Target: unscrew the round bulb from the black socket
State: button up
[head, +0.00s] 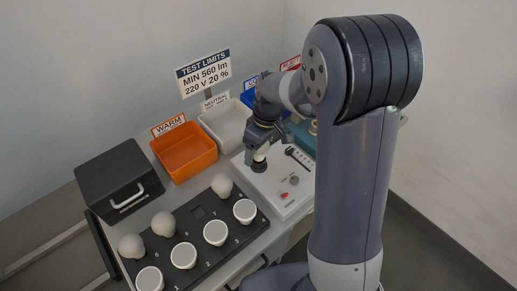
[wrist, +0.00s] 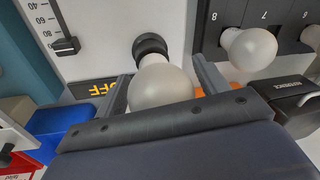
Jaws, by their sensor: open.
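The round bulb (wrist: 160,88) is frosted white and stands in the black socket (wrist: 150,44) on the white test unit (wrist: 105,30). In the wrist view my gripper (wrist: 161,71) has one finger on each side of the bulb. The fingers look apart from the glass, with a small gap on each side. In the head view my gripper (head: 262,147) reaches down over the bulb (head: 260,157), mostly hiding it. The socket (head: 258,167) shows just below. An "OFF" display (wrist: 95,89) lies beside the socket.
A black tray (head: 198,212) with several round and flat-faced bulbs lies left of the test unit. Behind stand an orange "WARM" bin (head: 185,153), a white "NEUTRAL" bin (head: 226,124) and a blue bin (head: 248,98). A black handled box (head: 110,172) is at the left.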

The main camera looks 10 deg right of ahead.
jog(key=m+t, duration=0.1)
jog(key=m, duration=0.5)
jog(key=shift+m, duration=0.3)
jog(key=c, duration=0.9)
jog(key=shift+o, duration=0.2)
jog(key=n, duration=0.5)
jog(key=shift+g+b, duration=0.3)
jog(key=shift+g, duration=0.1)
jog(key=n+g, duration=0.1)
jog(key=n, duration=0.5)
jog(key=n+h, duration=0.1)
jog(key=n, duration=0.5)
jog(key=shift+d+g, duration=0.1)
jog(key=shift+g, duration=0.2)
jog(key=n+h, duration=0.1)
jog(key=n, duration=0.5)
jog(key=shift+p, duration=0.3)
